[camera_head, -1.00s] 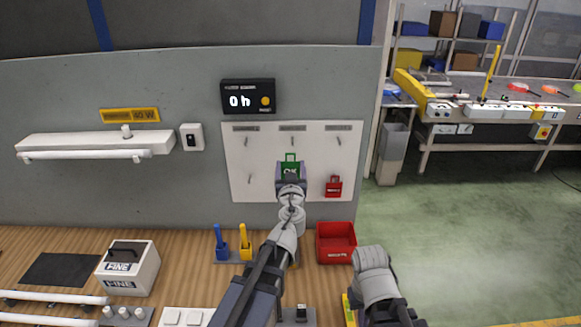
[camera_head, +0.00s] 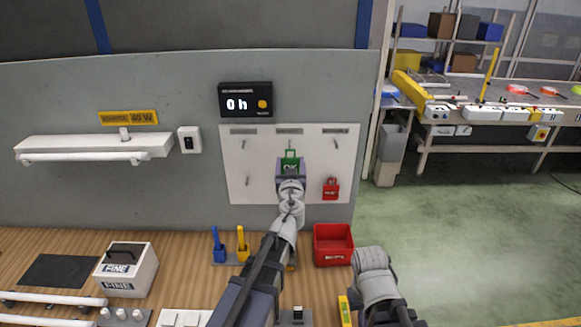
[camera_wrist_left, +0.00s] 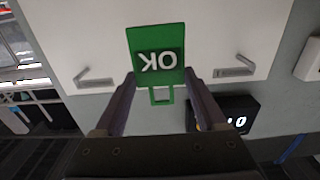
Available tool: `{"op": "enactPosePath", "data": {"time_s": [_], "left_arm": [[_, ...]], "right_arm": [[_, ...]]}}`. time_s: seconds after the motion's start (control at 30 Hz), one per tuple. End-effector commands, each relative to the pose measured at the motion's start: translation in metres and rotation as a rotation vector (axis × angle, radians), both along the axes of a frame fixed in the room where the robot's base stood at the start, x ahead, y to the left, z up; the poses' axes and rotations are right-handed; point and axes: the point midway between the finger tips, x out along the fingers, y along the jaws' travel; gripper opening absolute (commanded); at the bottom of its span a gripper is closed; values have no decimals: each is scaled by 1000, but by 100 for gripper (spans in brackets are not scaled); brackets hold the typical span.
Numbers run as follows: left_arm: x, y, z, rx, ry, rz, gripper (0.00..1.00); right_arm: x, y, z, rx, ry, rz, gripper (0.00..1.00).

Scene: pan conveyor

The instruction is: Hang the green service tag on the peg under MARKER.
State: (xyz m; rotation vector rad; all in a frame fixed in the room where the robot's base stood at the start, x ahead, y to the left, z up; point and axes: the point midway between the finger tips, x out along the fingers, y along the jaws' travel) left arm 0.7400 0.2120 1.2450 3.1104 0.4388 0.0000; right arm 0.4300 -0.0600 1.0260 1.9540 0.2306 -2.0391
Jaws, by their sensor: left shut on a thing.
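The green service tag (camera_head: 290,166), marked OK, is held upright in front of the white peg board (camera_head: 262,190), with its open loop at the top. My left gripper (camera_head: 291,180) is shut on it; in the left wrist view, the fingers (camera_wrist_left: 160,82) flank the green tag (camera_wrist_left: 157,50), which appears upside down. I cannot tell whether the loop is around the peg. The labels above are too small to read, so MARKER is not legible. My right arm shows at the lower right, its gripper unseen.
A red tag (camera_head: 331,189) hangs at the board's lower right. Bare pegs show at the upper left (camera_head: 246,145) and upper right (camera_head: 337,144). A red bin (camera_head: 333,258) and blue and yellow holders (camera_head: 230,254) stand on the bench below.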

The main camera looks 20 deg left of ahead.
Motion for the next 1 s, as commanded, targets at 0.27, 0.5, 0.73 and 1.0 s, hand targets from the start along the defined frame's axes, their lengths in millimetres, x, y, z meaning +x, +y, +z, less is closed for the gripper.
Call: {"op": "enactPosePath", "data": {"time_s": [0.27, 0.5, 0.73, 1.0], "left_arm": [[17, 5, -2, 0, 0, 0, 22], [30, 9, -3, 0, 0, 0, 22], [43, 12, -4, 0, 0, 0, 22], [57, 16, -5, 0, 0, 0, 22]], "right_arm": [[0, 0, -2, 0, 0, 0, 0], [0, 0, -3, 0, 0, 0, 0], [0, 0, -4, 0, 0, 0, 0], [0, 0, -5, 0, 0, 0, 0]]}}
